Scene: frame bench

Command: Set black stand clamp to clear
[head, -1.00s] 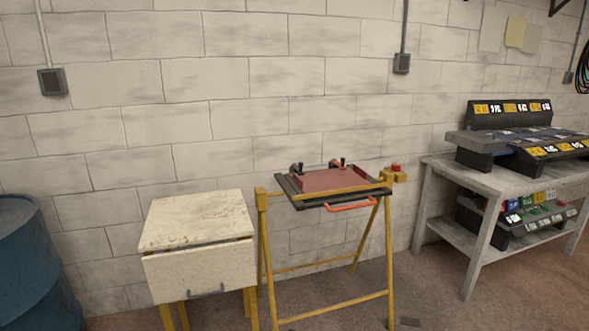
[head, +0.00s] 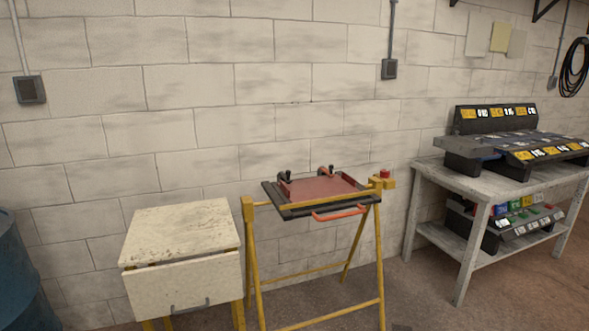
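A yellow stand (head: 313,321) holds a dark tray-like frame (head: 270,199) with a reddish plate (head: 320,188) in it, in the middle of the head view. Two small clamps stand at the plate's back edge: a black one (head: 284,175) at the left and a brownish one with a dark knob (head: 326,171) to its right. They are too small to tell their settings. A red-orange handle (head: 340,216) is on the frame's front. Neither of my grippers is in view.
A cream cabinet (head: 180,228) with a drawer stands left of the stand, and a blue barrel (head: 18,270) at far left. A grey workbench (head: 480,180) with labelled racks stands at right. A red button (head: 384,174) sits on the stand's right corner. A block wall is behind.

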